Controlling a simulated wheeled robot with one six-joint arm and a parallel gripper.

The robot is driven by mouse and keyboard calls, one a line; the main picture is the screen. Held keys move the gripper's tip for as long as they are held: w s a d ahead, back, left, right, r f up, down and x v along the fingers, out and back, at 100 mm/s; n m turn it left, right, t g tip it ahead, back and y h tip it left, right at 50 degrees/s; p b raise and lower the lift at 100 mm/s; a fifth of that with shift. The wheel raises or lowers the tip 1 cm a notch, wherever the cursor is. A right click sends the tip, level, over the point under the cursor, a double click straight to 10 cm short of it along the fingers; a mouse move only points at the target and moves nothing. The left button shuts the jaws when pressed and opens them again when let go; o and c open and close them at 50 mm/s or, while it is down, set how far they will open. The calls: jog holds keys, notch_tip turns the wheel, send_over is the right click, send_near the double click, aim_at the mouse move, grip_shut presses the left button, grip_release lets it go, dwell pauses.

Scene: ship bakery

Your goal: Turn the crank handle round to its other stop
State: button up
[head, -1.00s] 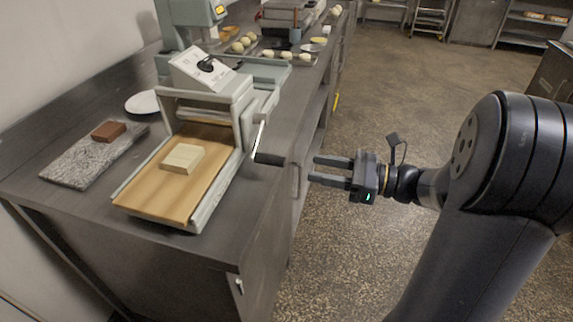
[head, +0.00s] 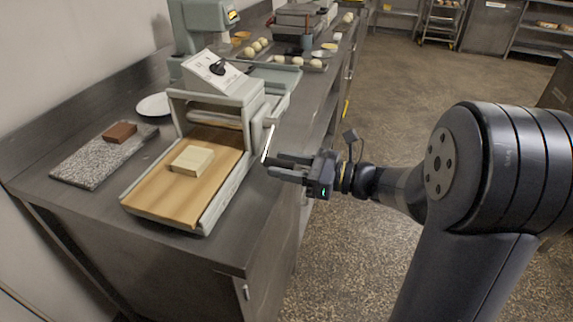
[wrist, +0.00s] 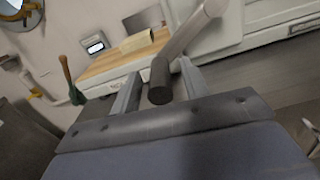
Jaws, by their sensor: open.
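The crank handle is on the right side of the dough sheeter (head: 221,110). Its pale arm (head: 269,140) slants down toward my gripper in the head view, where its dark grip is hidden or merges with the fingers. In the wrist view the crank arm (wrist: 190,38) comes down from the upper right, and its dark cylindrical grip (wrist: 159,82) lies between my two fingers. My gripper (head: 275,166) is open, one finger on each side of the grip; it also shows in the wrist view (wrist: 160,85). I cannot tell whether a finger touches the grip.
A pale dough block (head: 192,160) lies on the sheeter's wooden board (head: 160,196). A stone slab (head: 84,166) with a brown block (head: 120,131) and a white plate (head: 153,105) are at the left. Dough balls and machines stand further back. The floor at the right is clear.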

grip_shut()
dwell(0.3)
jog(key=shift+r+p, duration=0.2)
jog(key=shift+p, duration=0.2)
